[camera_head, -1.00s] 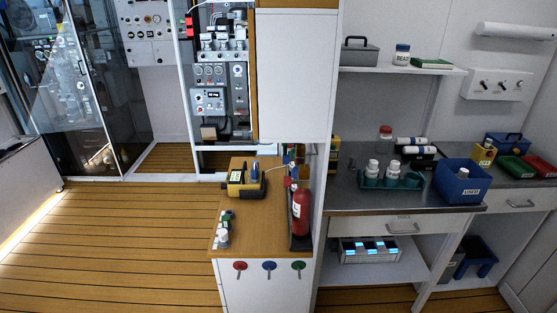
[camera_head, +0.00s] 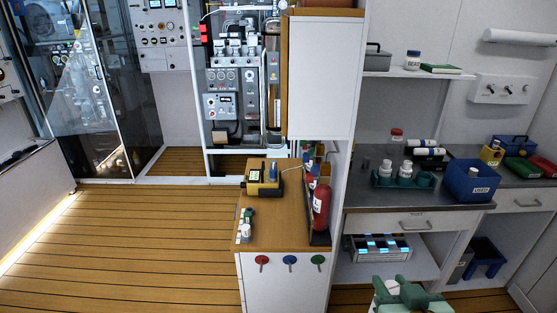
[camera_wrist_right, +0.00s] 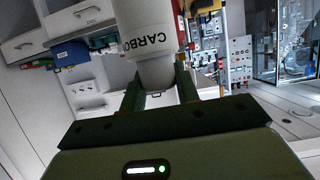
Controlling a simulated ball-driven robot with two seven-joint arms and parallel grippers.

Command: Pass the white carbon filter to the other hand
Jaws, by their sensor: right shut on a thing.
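The white carbon filter (camera_wrist_right: 150,25) is a white cylinder with dark "CARBO" lettering and a narrower neck, large in the right wrist view. My right gripper (camera_wrist_right: 158,84) is shut on its neck, with one dark green finger on each side. The filter's far end is cut off by the top of that view. In the head view, my right gripper (camera_head: 408,290) shows as green parts at the bottom edge, in front of the workbench; I cannot make out the filter clearly there. My left gripper is in neither view.
A wooden-topped counter (camera_head: 262,222) carries a yellow device (camera_head: 262,188) and a red extinguisher (camera_head: 321,207). The steel bench (camera_head: 400,196) holds a green rack (camera_head: 402,180) with white bottles and a blue bin (camera_head: 468,184). The wooden floor (camera_head: 130,250) at left is clear.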

